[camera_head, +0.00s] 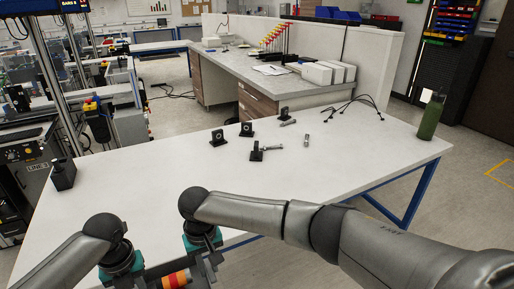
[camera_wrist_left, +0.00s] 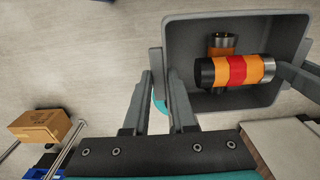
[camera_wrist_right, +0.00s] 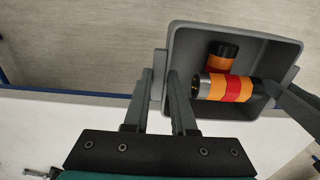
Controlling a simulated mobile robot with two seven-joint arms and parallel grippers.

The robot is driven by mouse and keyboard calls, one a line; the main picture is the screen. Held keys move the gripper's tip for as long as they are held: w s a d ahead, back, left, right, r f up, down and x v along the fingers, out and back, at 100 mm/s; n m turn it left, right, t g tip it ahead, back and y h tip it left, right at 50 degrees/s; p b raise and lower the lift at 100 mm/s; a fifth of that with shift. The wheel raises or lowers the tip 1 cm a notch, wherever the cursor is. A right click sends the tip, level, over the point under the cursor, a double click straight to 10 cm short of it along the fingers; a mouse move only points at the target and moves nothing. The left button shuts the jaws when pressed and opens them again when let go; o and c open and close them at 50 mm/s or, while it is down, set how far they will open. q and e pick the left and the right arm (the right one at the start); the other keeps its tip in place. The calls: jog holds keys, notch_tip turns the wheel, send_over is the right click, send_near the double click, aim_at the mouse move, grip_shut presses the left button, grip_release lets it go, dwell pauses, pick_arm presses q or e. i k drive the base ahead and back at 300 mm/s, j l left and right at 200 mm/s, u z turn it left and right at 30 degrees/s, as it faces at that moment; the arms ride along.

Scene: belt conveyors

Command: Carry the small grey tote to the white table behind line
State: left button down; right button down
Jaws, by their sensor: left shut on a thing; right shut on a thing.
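The small grey tote (camera_wrist_left: 183,45) is held between my two grippers, and its grey wall also shows in the right wrist view (camera_wrist_right: 290,65). Two orange, red and black cylinders (camera_wrist_left: 237,70) lie in it, one crossing over the other. My left gripper (camera_wrist_left: 158,75) is shut on one side of the tote, and my right gripper (camera_wrist_right: 160,76) is shut on another. In the head view, my right gripper (camera_head: 210,262) is at the near edge of the white table (camera_head: 340,175). The tote is mostly cut off there. Its clearance from the table is unclear.
Black brackets (camera_head: 217,138) and metal parts stand mid-table. The table's near part is clear. A cardboard box (camera_wrist_left: 40,126) shows in the left wrist view.

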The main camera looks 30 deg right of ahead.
aim_at(164, 226)
jog(key=i, duration=0.9)
